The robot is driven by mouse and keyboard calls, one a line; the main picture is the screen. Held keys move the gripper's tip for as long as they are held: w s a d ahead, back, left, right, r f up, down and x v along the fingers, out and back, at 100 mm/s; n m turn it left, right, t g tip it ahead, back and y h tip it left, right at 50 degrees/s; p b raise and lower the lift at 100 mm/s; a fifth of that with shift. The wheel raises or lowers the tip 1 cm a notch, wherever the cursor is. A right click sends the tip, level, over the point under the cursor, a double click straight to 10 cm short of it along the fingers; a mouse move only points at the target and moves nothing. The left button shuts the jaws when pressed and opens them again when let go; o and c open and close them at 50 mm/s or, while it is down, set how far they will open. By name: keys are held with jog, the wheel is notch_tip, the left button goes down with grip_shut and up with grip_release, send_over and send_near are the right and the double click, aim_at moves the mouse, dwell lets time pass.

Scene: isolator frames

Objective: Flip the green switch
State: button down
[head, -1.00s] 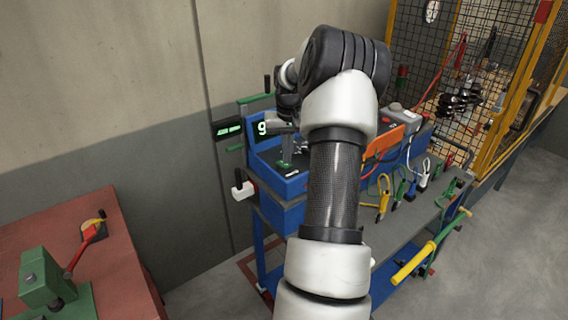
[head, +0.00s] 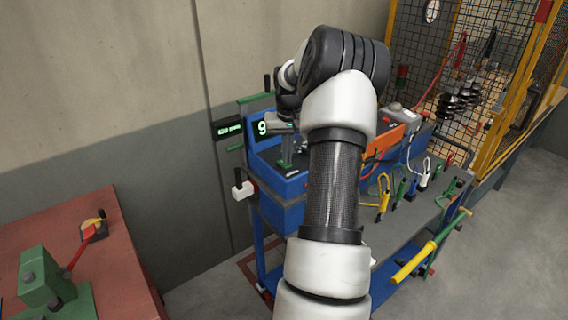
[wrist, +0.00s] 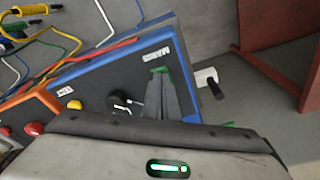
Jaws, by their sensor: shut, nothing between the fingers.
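The green switch (head: 286,163) is on the sloped panel of the blue box (head: 266,169), below a lit digit 9, in the head view. In the wrist view a small part of the green switch (wrist: 161,69) shows at the tips of my fingers, beside the MAINS label; the fingers hide the rest. My gripper (wrist: 160,77) is shut and empty, with its fingers pointing at the panel by the switch. I cannot tell whether they touch it, nor which way the switch is set. In the head view my arm partly covers the box.
A black knob (wrist: 120,101), a yellow button (wrist: 74,104) and a red button (wrist: 34,129) are near my fingers. A white block with a black handle (head: 243,190) sticks out at the box's left. Cables and clips lie on the bench (head: 436,205) at right.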

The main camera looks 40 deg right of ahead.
jog(key=shift+f, duration=0.5)
notch_tip(320, 180, up, 7)
jog(key=p, duration=0.4)
dwell(0.6)
dwell(0.4)
